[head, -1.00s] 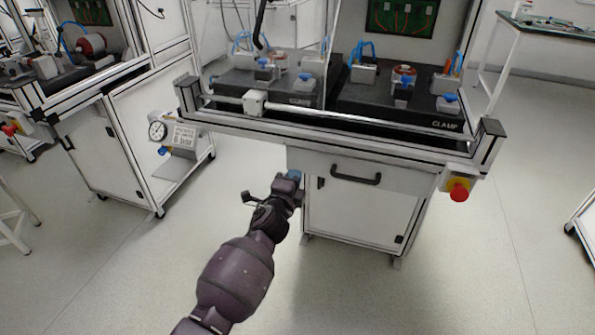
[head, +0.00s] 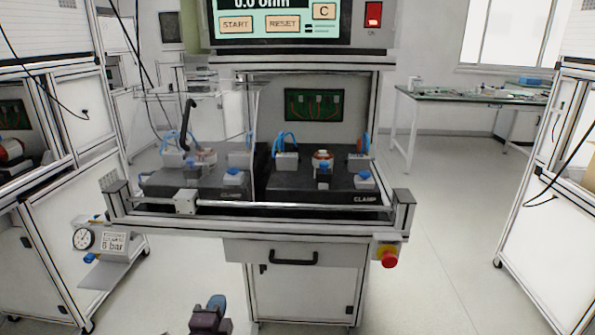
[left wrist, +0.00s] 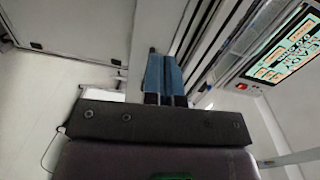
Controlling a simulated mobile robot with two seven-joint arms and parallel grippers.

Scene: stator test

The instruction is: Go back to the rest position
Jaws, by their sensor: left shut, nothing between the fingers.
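My left gripper (head: 216,304) shows at the bottom of the head view, in front of the test station and below its front rail. In the left wrist view its two blue fingers (left wrist: 163,75) lie together, shut, with nothing between them. My right gripper is in neither view. The test station (head: 265,249) stands ahead with two black clamp fixtures, the left one (head: 195,187) behind a clear panel and the right one (head: 300,192) open to view.
A drawer handle (head: 293,258) and a red emergency stop (head: 388,256) are on the station's front. A pressure gauge (head: 83,238) sits at the left. A green-topped bench (head: 470,95) stands at the back right. The floor to the right (head: 435,285) is clear.

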